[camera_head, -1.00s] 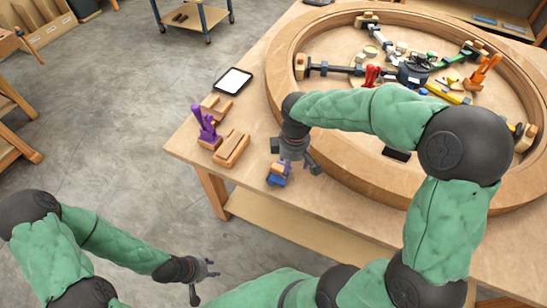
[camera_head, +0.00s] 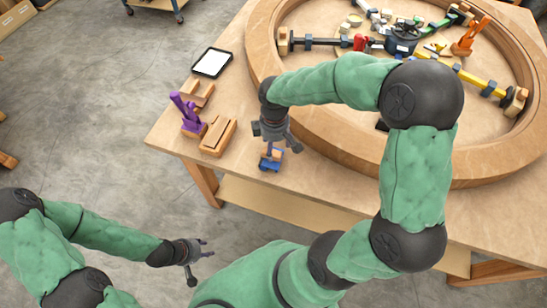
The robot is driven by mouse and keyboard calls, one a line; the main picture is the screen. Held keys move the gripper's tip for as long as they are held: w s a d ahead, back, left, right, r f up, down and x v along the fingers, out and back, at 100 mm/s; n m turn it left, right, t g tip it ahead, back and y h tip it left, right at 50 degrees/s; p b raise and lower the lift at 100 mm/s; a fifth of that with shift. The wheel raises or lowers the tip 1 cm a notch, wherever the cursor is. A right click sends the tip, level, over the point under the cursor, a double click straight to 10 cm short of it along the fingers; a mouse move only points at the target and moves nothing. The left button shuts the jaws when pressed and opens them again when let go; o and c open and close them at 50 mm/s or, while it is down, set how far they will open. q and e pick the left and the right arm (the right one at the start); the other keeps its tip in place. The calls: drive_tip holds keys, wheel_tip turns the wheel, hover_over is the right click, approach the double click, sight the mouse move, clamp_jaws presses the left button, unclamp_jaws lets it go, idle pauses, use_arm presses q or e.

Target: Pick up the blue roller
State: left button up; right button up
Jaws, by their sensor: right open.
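The blue roller (camera_head: 270,162) sits on the table (camera_head: 330,178) near its front edge, with a wooden part on top of it. My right gripper (camera_head: 272,142) is just above the roller, pointing down, with its fingers apart. The fingers partly hide the roller's top, and I cannot tell whether they touch it. My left gripper (camera_head: 200,262) is low at the left, out over the floor and away from the table. Its fingers are apart and empty.
A large wooden ring (camera_head: 340,147) with clamps and colored tools inside fills the table's right side. Left of my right gripper are a wooden block (camera_head: 217,137), a purple tool (camera_head: 188,112) and a tablet (camera_head: 212,62). Bare table lies between the blocks and the roller.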

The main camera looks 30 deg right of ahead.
sight(273, 151)
drive_tip(key=f, duration=0.1)
drive_tip(key=f+b, duration=0.1)
drive_tip(key=f, duration=0.1)
drive_tip(key=shift+w+a, duration=0.1)
drive_tip(key=shift+w, duration=0.2)
drive_tip(key=shift+f, duration=0.45)
drive_tip(key=shift+r, duration=0.1)
drive_tip(key=shift+c, duration=0.3)
clamp_jaws()
